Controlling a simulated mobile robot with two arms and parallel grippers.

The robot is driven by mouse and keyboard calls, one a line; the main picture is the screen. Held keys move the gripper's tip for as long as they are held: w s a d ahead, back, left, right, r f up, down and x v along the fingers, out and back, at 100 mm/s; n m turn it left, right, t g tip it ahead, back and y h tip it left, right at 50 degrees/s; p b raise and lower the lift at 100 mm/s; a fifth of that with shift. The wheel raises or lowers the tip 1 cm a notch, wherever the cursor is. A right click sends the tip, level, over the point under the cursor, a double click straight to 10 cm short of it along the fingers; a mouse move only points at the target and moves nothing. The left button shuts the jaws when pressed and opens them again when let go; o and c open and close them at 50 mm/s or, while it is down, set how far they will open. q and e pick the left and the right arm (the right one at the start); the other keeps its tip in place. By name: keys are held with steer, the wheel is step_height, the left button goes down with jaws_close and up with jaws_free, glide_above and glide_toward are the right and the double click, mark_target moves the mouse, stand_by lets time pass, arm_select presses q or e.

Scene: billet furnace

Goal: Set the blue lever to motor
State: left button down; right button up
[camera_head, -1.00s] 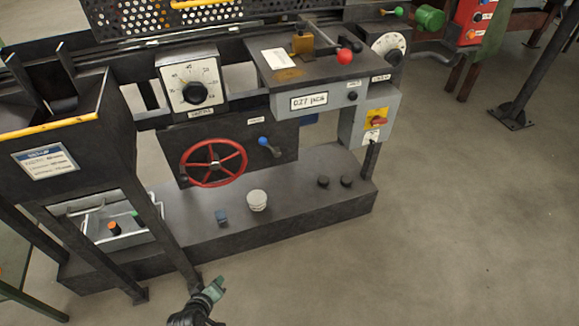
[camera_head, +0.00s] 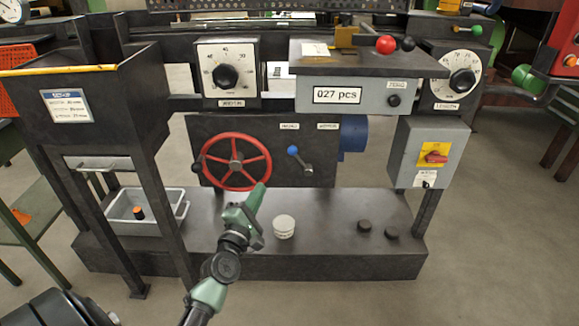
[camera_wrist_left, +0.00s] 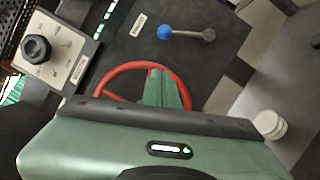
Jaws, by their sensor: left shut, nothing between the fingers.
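The blue lever (camera_head: 299,159) is on the dark front panel, right of the red handwheel (camera_head: 236,162). Its blue knob is at the upper left and its arm slopes down to a pivot at the lower right. Two small labels sit above it, one to its upper left (camera_head: 289,126) and one to its upper right (camera_head: 327,126); their text is too small to read surely. In the left wrist view the lever (camera_wrist_left: 187,34) shows beyond the fingers. My left gripper (camera_head: 257,192) is shut and empty, in front of the handwheel's lower right, apart from the lever. My right gripper is not in view.
A white round container (camera_head: 284,227) and two dark knobs (camera_head: 378,230) stand on the base ledge. A grey switch box (camera_head: 429,153) is at the right. A grey tray (camera_head: 147,207) sits at the left. The floor in front is clear.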

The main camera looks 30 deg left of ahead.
mark_target(300, 160)
arm_select(q)
steer(key=w+r, duration=0.2)
steer(key=w, duration=1.1)
steer(key=shift+a+r+b, duration=0.15)
steer(key=shift+a+b, duration=0.15)
steer(key=shift+a, duration=0.1)
steer(key=shift+r, duration=0.1)
